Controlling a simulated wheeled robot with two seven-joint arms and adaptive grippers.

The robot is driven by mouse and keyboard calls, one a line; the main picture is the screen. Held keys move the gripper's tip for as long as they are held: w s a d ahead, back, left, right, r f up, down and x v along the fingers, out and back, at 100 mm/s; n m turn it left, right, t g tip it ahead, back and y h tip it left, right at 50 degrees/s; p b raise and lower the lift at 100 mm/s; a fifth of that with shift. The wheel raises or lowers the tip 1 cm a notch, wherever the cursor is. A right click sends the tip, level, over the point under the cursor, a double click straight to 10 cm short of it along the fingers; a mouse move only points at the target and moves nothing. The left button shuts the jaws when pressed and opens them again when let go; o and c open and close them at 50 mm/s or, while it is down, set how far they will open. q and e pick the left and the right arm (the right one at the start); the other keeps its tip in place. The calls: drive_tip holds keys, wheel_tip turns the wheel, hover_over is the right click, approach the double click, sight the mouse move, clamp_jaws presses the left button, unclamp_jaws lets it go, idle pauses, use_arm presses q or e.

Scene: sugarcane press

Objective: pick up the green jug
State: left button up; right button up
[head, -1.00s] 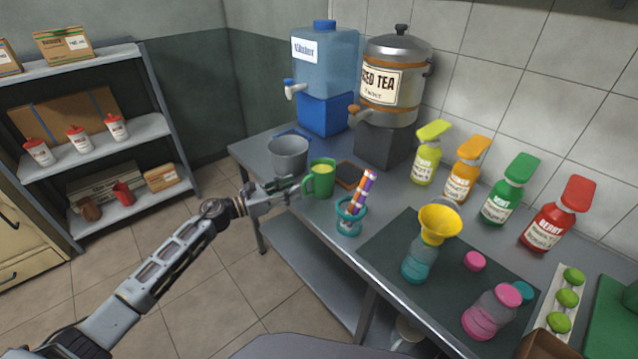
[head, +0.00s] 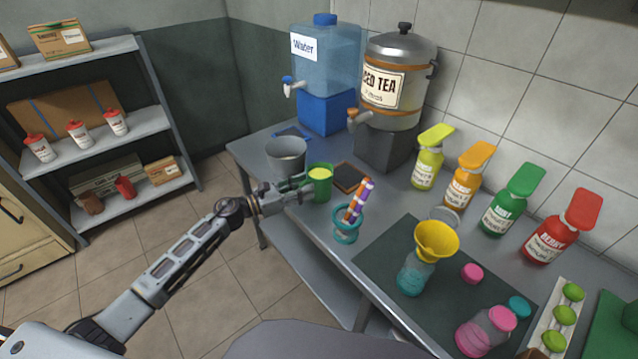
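The green jug (head: 321,186) stands upright on the grey steel counter, near its front left edge, with a yellow-green content showing at its top. My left gripper (head: 307,188) comes in from the left and is at the jug's left side, where the handle is. Its two fingers look apart, one above the other, and they hide most of the handle. Whether they touch the jug is hard to tell. My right gripper is not in view.
A grey bucket (head: 286,158) stands just behind the jug. A teal cup holding coloured sticks (head: 346,226) is to its right. A yellow funnel (head: 436,240) sits on a bottle on the dark mat (head: 385,249). Dispensers stand at the back.

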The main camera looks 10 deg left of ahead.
use_arm(q)
drive_tip(key=shift+s+r, duration=0.15)
drive_tip(key=shift+s, duration=0.1)
drive_tip(key=shift+w, duration=0.1)
drive_tip(key=shift+c, duration=0.7)
clamp_jaws()
